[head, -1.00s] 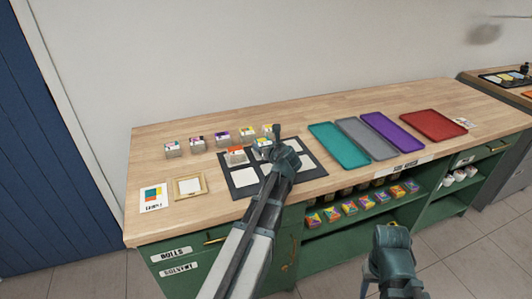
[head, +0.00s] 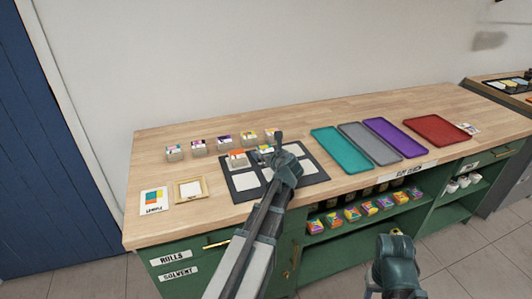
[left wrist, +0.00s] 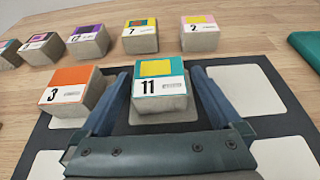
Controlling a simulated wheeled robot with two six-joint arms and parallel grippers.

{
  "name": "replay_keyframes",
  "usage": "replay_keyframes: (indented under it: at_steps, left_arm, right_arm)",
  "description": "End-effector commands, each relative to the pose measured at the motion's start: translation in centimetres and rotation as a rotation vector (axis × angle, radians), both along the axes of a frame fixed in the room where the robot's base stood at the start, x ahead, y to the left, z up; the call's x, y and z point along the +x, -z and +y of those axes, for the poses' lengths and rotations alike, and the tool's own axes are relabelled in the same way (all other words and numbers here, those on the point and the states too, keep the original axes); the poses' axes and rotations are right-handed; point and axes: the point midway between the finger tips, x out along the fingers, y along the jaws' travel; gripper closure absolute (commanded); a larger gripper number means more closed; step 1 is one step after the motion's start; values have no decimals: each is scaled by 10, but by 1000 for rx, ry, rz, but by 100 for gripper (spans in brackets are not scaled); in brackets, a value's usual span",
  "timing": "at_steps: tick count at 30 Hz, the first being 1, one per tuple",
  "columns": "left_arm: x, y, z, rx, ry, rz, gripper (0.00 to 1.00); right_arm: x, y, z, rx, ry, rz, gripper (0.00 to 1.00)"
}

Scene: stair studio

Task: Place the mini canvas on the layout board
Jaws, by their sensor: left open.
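The mini canvases are small blocks with coloured, numbered tops. Canvas 11 (left wrist: 160,90), teal and yellow, sits on a pale square of the dark layout board (left wrist: 268,122). It also shows in the head view (head: 265,150), partly hidden by my arm. My left gripper (left wrist: 160,76) is open, with one finger on each side of canvas 11; I cannot tell whether they touch it. Orange canvas 3 (left wrist: 70,92) is on the square to its left. My right arm's end (head: 396,265) is low in front of the counter; its jaws cannot be made out.
Several more canvases (head: 223,143) stand in a row behind the board. A sample card (head: 154,201) and framed piece (head: 190,190) lie left. Teal (head: 340,148), grey, purple and red trays lie right. Painted blocks (head: 352,214) fill a shelf below.

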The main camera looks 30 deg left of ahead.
Motion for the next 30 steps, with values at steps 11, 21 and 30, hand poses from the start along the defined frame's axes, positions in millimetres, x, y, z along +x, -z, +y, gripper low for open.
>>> replay_keyframes:
  at_steps: [11, 21, 30]
  left_arm:
    - [-41, -30, -45, 0, 3, 0, 1]
    - [-69, -47, -80, 0, 2, 0, 1]
    - [-72, -48, -85, 0, 0, 0, 1]
  right_arm:
    - [0, -30, 0, 0, 0, 0, 50]
    - [0, -47, 0, 0, 0, 0, 50]
    - [0, -48, 0, 0, 0, 0, 50]
